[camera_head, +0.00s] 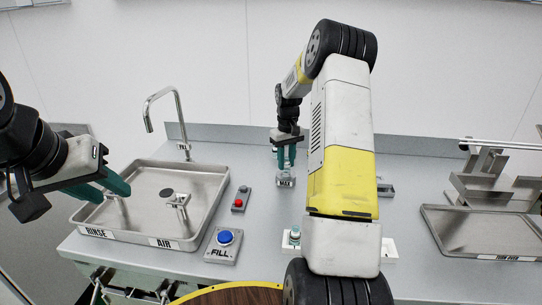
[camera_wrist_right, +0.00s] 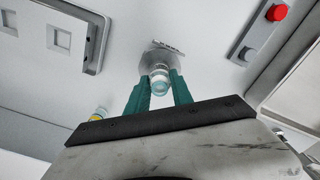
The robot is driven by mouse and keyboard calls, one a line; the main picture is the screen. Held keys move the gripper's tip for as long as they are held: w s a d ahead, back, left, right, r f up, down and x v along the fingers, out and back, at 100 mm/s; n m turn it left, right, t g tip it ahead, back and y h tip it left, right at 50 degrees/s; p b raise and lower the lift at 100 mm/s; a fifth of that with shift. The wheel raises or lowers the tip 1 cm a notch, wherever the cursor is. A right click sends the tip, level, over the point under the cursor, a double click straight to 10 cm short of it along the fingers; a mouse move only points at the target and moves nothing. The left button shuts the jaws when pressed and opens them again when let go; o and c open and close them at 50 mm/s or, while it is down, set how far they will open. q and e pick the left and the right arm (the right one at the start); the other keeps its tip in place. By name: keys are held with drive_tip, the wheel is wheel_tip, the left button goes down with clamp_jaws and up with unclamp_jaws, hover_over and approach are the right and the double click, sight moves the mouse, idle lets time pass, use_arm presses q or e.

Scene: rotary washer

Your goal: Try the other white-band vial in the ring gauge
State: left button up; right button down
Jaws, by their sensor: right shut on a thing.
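My right gripper (camera_head: 286,165) is shut on a clear vial, which sits between its green fingers. The vial (camera_wrist_right: 160,82) shows glassy and pale blue in the right wrist view; I cannot make out its band. It is over the ring gauge (camera_head: 286,182), a small block with a "MAX" label on the counter. In the wrist view the gauge (camera_wrist_right: 160,56) lies just beyond the vial; I cannot tell whether the vial is in the ring. Another vial (camera_head: 295,235) stands in the white rack (camera_head: 389,252), partly hidden by my right arm.
A sink tray (camera_head: 151,237) with a faucet is left. A blue FILL button (camera_head: 225,238) and a red-button box (camera_head: 239,202) stand between. A metal tray (camera_head: 480,232) and stand are right. A yellow-marked item (camera_wrist_right: 98,114) lies beside my right gripper in the wrist view.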

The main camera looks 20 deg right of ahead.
sight(286, 158)
drive_tip(key=shift+f, duration=0.45)
drive_tip(key=c, duration=1)
unclamp_jaws()
drive_tip(key=shift+c, duration=0.2)
drive_tip(key=shift+r, duration=3.85)
